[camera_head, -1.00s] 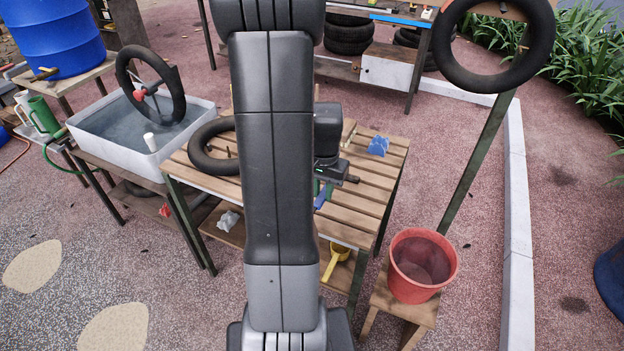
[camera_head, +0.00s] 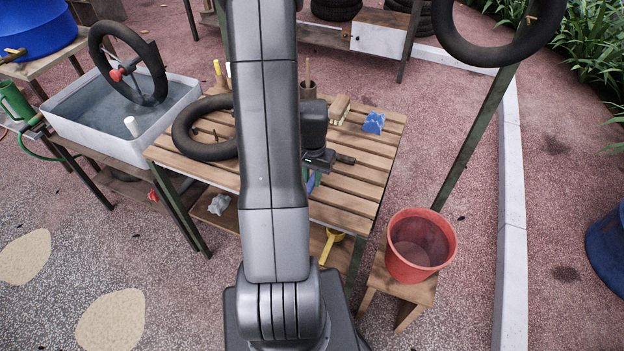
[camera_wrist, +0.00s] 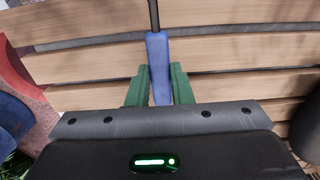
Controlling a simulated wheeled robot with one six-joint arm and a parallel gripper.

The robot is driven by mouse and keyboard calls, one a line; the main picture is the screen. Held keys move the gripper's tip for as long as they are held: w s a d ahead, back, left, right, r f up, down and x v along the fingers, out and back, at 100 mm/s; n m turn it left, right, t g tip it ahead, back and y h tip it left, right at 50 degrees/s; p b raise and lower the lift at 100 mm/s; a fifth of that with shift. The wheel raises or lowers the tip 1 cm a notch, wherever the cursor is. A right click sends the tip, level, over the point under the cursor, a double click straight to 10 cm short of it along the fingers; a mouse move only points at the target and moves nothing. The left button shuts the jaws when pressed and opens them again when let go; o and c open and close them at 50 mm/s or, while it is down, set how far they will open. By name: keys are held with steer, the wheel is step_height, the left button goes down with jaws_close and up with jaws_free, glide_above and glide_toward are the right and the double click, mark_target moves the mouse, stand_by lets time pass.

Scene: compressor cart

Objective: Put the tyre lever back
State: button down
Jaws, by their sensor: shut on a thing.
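The tyre lever (camera_wrist: 158,62) has a blue handle and a thin dark shaft. In the wrist view its handle sits between the green fingers of my gripper (camera_wrist: 157,85), which is shut on it. The shaft runs up out of the top of that view. In the head view my gripper is over the slatted wooden table (camera_head: 345,198), partly behind my arm, and only a bit of the blue handle (camera_head: 311,183) shows. The lever is over the slats; I cannot tell how far above them, or whether it touches.
A black inner tube (camera_head: 205,150) lies at the table's left. A blue block (camera_head: 373,122), a brush (camera_head: 340,108) and a pot with a stick (camera_head: 308,88) stand at the back. A red bucket (camera_head: 420,246) is at the right, a water tub (camera_head: 75,135) at the left.

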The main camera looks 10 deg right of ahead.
mark_target(312, 180)
steer(key=shift+f, duration=0.85)
steer(key=shift+f, duration=0.1)
steer(key=shift+f, duration=0.15)
steer(key=c, duration=1.3)
jaws_free()
step_height(312, 180, up, 12)
steer(key=shift+r, duration=0.25)
